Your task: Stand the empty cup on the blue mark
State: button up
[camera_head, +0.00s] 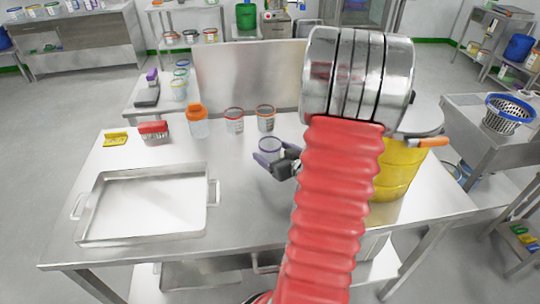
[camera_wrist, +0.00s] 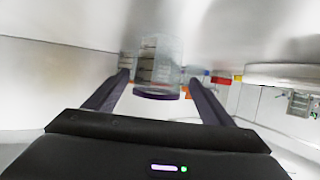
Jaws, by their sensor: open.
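A clear cup with a purple rim (camera_head: 270,146) stands on the steel table right at my gripper (camera_head: 268,160). It looks empty, though its inside is not fully clear to see. My gripper is open, its dark fingers close around or beside the cup. In the wrist view, which is turned upside down, the cup (camera_wrist: 158,62) shows beyond and between the two fingers (camera_wrist: 155,92), purple rim lowest in the picture. I see no contact. I see no blue mark on the table; my arm hides part of it.
A red-rimmed cup (camera_head: 234,121), another cup (camera_head: 265,118) and an orange-capped bottle (camera_head: 198,122) stand behind. A red brush (camera_head: 153,130) and yellow item (camera_head: 115,139) lie left. A large tray (camera_head: 93,205) fills the front left.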

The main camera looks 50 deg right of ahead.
aim_at(265, 145)
jog(key=shift+w+d+f, duration=0.2)
jog(key=shift+w+f, duration=0.05)
jog(key=shift+w, duration=0.35)
jog(key=shift+x, duration=2.6)
jog(key=shift+d+r, duration=0.1)
jog(key=shift+c, duration=0.3)
jog(key=c, duration=1.2)
jog(key=shift+r, duration=0.15)
jog(key=shift+r, duration=4.9)
